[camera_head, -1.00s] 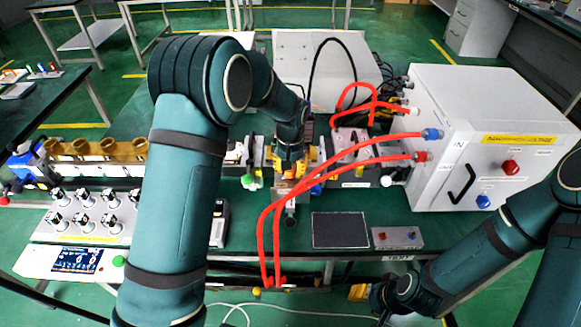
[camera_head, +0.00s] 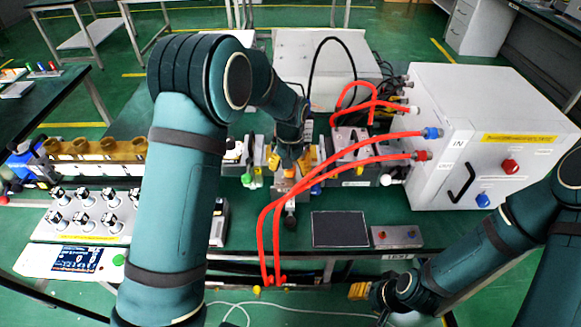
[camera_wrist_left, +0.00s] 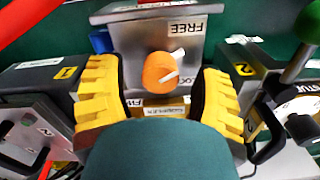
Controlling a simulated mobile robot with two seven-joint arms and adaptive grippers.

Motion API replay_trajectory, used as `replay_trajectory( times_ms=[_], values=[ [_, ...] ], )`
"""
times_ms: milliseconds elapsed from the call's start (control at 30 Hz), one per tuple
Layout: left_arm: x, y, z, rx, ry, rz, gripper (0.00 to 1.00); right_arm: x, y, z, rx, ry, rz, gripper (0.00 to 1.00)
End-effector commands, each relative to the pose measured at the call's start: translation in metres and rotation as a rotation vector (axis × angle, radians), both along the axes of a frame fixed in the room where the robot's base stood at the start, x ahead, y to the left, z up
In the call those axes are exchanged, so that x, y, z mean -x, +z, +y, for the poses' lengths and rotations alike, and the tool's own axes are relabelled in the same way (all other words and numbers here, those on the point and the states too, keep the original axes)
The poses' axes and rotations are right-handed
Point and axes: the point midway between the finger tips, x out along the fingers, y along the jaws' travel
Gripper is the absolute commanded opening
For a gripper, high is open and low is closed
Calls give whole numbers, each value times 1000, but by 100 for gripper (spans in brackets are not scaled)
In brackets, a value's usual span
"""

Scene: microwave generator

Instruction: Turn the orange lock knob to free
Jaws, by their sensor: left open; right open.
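The orange lock knob (camera_wrist_left: 157,71) sits on a grey metal box face (camera_wrist_left: 150,38) in the left wrist view. A FREE label (camera_wrist_left: 182,27) is above and right of it, and a partly hidden label below appears to start with LOC. A white mark on the knob points right and slightly up. My left gripper (camera_wrist_left: 158,82) is open, with one yellow finger on each side of the knob and visible gaps to it. In the head view this gripper (camera_head: 290,163) is over the bench middle. My right gripper (camera_head: 358,291) is open and empty at the bench's front edge.
Red hoses (camera_head: 345,160) run from the white cabinet (camera_head: 490,135) close to my left gripper. Numbered grey blocks (camera_wrist_left: 45,80) flank the knob's box. A green-knobbed lever (camera_wrist_left: 305,60) stands at right. A dark pad (camera_head: 340,229) lies at the bench front.

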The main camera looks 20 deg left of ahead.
Motion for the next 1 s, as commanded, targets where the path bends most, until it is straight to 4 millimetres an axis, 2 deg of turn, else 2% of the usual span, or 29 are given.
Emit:
replay_trajectory(
  times_ms=[167, 400, 600, 800, 1000],
  values=[
    [-1, 23, 0, 1, 0, -5, 65, 0, 0, 0, 0, 0, 0, 47],
    [-1, 72, 0, 1, 0, -5, 65, 0, 0, 0, 0, 0, 0, 47],
    [-1, 104, -1, 1, -1, -5, 65, 0, 0, 0, 0, 0, 0, 47],
    [0, 117, 0, 0, 0, -2, 65, 0, 0, 0, 0, 0, 0, 47],
    [0, 119, 0, 0, 0, -1, 65, 0, 0, 0, 0, 0, 0, 47]
  ],
)
